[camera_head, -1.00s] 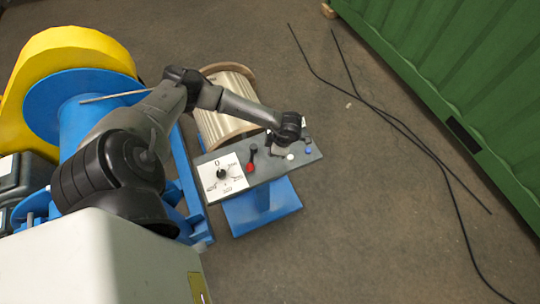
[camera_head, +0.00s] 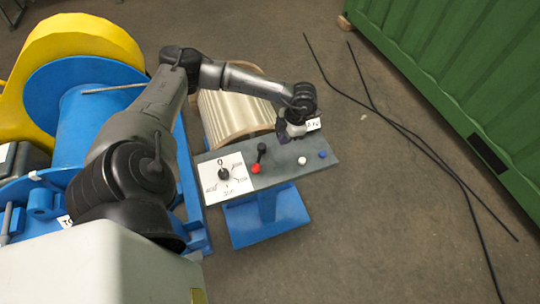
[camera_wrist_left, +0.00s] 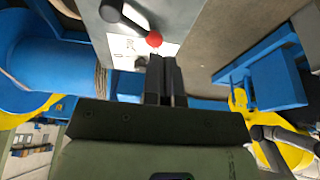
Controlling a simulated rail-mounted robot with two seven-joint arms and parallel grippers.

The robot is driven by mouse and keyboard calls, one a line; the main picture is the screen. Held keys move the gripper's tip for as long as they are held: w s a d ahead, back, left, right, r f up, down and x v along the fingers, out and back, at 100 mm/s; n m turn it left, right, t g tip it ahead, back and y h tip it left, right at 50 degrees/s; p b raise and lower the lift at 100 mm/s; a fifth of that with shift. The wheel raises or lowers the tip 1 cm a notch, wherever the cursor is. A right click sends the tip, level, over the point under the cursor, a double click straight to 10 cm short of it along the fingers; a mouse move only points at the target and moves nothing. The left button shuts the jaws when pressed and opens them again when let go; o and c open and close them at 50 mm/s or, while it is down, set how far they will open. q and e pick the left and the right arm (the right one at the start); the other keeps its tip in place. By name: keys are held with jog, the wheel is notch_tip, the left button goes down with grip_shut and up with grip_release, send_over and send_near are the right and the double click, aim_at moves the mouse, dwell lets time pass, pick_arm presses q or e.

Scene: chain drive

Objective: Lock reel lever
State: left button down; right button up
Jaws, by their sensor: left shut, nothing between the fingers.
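The lever (camera_head: 261,155) stands on the grey control panel (camera_head: 276,172), with a black end toward the reel and a red end toward the panel's front edge. In the left wrist view, the red ball (camera_wrist_left: 154,39) and the black lever part (camera_wrist_left: 112,10) show just above the fingertips in the picture. My left gripper (camera_head: 291,131) is right of the lever, over the panel's back edge by the reel. Its fingers (camera_wrist_left: 164,66) are shut and empty, apart from the lever in the head view. My right gripper is out of view.
The panel also has a white dial plate (camera_head: 227,181) with a black knob, a white button (camera_head: 301,160) and a blue button (camera_head: 322,154). A pale ribbed reel (camera_head: 230,112) is behind it. Black cables (camera_head: 410,140) lie on otherwise open floor beside a green container (camera_head: 470,60).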

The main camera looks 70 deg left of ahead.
pick_arm(q)
jog(key=x, duration=1)
jog(key=shift+r, duration=0.1)
jog(key=shift+s+f, duration=0.2)
jog(key=shift+s, duration=0.9)
jog(key=shift+s+d+f, duration=0.1)
jog(key=shift+s+f, duration=0.1)
jog(key=shift+s, duration=0.7)
jog(key=shift+s+m+p, duration=0.3)
jog(key=shift+s+p, duration=0.1)
jog(key=shift+s, duration=0.2)
jog(key=shift+f, duration=0.1)
jog(key=shift+s, duration=0.1)
